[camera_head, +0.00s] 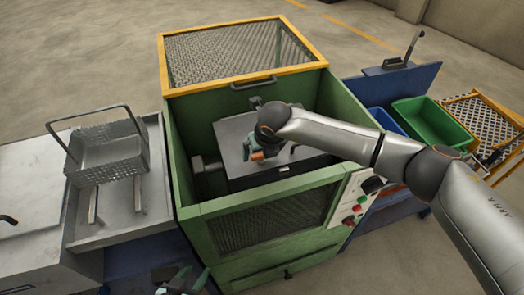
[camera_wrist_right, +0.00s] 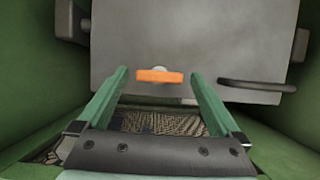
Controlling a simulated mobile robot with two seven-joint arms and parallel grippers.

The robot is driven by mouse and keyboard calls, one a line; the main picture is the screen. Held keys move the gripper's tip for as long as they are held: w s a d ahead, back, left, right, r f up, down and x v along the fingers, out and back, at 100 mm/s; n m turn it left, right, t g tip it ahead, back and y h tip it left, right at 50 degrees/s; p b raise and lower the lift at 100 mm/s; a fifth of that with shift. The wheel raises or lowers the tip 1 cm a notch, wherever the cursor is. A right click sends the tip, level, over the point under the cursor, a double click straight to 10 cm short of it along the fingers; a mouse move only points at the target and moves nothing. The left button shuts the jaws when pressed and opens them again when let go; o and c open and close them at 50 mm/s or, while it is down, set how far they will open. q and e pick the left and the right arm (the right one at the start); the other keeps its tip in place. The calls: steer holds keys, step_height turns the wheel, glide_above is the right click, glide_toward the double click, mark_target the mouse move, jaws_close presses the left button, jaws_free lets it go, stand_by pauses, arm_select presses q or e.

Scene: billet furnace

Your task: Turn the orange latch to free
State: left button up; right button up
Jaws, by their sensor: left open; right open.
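The orange latch (camera_wrist_right: 160,76) is a short bar on a pale round pivot, on the grey plate (camera_wrist_right: 195,35) inside the green cabinet. In the right wrist view it lies crosswise, level in the picture, between the fingertips of my right gripper (camera_wrist_right: 158,80). The fingers are open, one on each side, with gaps to the bar's ends. In the head view my right gripper (camera_head: 256,150) reaches into the cabinet over the plate, and a bit of the orange latch (camera_head: 257,156) shows beside it, mostly hidden. My left gripper (camera_head: 181,280) is open and empty at the bottom edge.
The green cabinet's walls (camera_head: 186,150) close in around my right gripper. A dark handle (camera_wrist_right: 256,85) lies right of the latch. The yellow-framed mesh cover (camera_head: 235,52) stands behind. A wire basket (camera_head: 107,147) is at left; a green bin (camera_head: 425,119) and control panel (camera_head: 358,203) are at right.

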steer(key=c, duration=1.3)
